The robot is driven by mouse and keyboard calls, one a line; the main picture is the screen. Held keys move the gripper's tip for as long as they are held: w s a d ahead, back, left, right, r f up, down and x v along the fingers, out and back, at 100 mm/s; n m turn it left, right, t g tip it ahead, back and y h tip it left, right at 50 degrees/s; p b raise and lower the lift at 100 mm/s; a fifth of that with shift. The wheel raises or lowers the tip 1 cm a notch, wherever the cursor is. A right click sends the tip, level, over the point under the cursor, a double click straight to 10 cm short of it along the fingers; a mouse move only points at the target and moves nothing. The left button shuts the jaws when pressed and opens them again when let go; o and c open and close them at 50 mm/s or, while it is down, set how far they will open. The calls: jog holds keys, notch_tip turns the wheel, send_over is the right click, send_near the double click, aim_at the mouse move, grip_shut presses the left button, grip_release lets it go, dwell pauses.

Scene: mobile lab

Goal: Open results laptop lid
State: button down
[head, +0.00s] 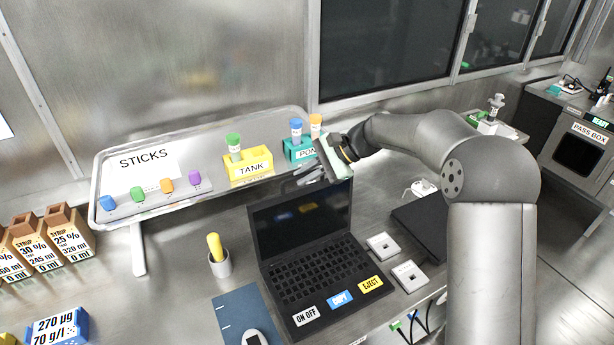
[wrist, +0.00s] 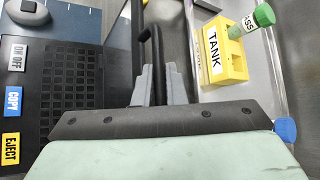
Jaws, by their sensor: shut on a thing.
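The black laptop (head: 300,225) stands on the steel bench. Its lid is raised, with the dark screen facing the front and the keyboard (head: 315,272) uncovered. Labels ON OFF, COPY and EJECT lie along its front edge. The keyboard also shows at the left of the wrist view (wrist: 80,85). My gripper (head: 309,174) is at the top edge of the lid. In the wrist view its grey fingers (wrist: 154,86) are shut on a black bar-like handle (wrist: 152,45) beside the lid. The exact contact is partly hidden by the gripper body.
Close behind the lid stand a yellow TANK holder (head: 248,166) with a green-capped vial and a teal holder (head: 296,152) on a raised tray. A cup (head: 220,264) stands to the left. White square pieces (head: 382,246) and a flat black device (head: 424,220) lie to the right.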

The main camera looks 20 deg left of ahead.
dwell(0.3)
jog(key=c, duration=1.5)
grip_release()
jog(key=shift+f, duration=0.1)
jog(key=shift+d, duration=0.1)
jog(key=b+v, duration=0.2)
jog(key=v, duration=1.5)
jog(key=shift+w+r+b, duration=0.1)
jog(key=shift+r+b, duration=0.2)
jog(key=shift+r, duration=0.1)
jog(key=s+d+f+n+t+h, duration=0.1)
jog(key=s+d+f, duration=0.4)
jog(key=s, duration=0.6)
jog(key=s+d+f+n+t+h, duration=0.1)
jog(key=s+d+f+n+h, duration=0.2)
jog(key=s+d, duration=0.6)
jog(key=s+d+f+n+t+h, duration=0.1)
jog(key=s+d+f+h, duration=0.5)
jog(key=s, duration=0.8)
jog(key=shift+s+d+f+n+t, duration=0.4)
jog(key=shift+d+f+n, duration=0.2)
jog(key=shift+n, duration=0.2)
